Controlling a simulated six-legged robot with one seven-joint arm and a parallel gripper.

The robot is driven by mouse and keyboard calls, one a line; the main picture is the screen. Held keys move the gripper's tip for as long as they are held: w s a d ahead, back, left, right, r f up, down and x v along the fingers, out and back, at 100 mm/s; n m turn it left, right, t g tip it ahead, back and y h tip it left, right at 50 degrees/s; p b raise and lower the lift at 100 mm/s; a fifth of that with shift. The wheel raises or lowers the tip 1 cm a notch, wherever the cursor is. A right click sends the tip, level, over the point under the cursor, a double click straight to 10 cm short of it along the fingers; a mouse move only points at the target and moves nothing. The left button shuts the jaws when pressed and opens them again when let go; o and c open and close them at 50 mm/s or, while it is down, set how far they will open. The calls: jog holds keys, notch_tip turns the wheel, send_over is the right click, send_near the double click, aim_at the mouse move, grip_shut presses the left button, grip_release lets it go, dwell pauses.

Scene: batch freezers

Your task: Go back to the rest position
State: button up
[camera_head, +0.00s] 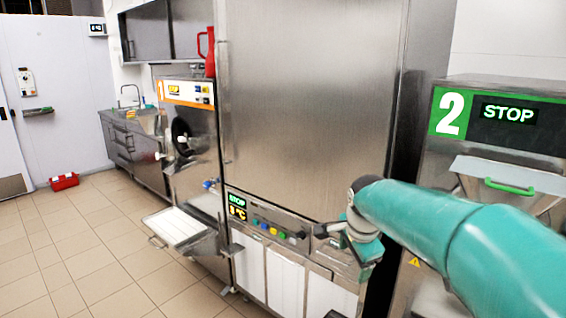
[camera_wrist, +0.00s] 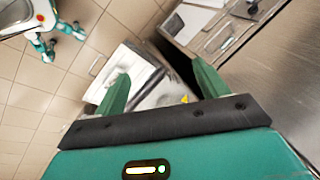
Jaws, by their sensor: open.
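My teal arm reaches in from the right in the head view, in front of the tall steel cabinet (camera_head: 305,110). My gripper (camera_head: 335,235) is at its end, near the cabinet's lower right control panel. In the wrist view the two green fingers of my gripper (camera_wrist: 160,88) stand wide apart with nothing held between them. The head view does not show clearly whether the gripper touches the cabinet.
The batch freezer marked 2 (camera_head: 500,115) stands right, its display reading STOP. The orange-labelled freezer (camera_head: 187,120) stands left with a tray (camera_head: 178,228) projecting low. A red crate (camera_head: 64,181) lies on the floor. Tiled floor (camera_head: 85,245) is clear at left.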

jog(key=s+f+n+t, duration=0.1)
jog(key=s+n, duration=1.3)
jog(key=s, duration=1)
jog(key=shift+s+a+t, duration=0.2)
jog(key=shift+a+t, duration=0.05)
jog(key=shift+t, duration=0.05)
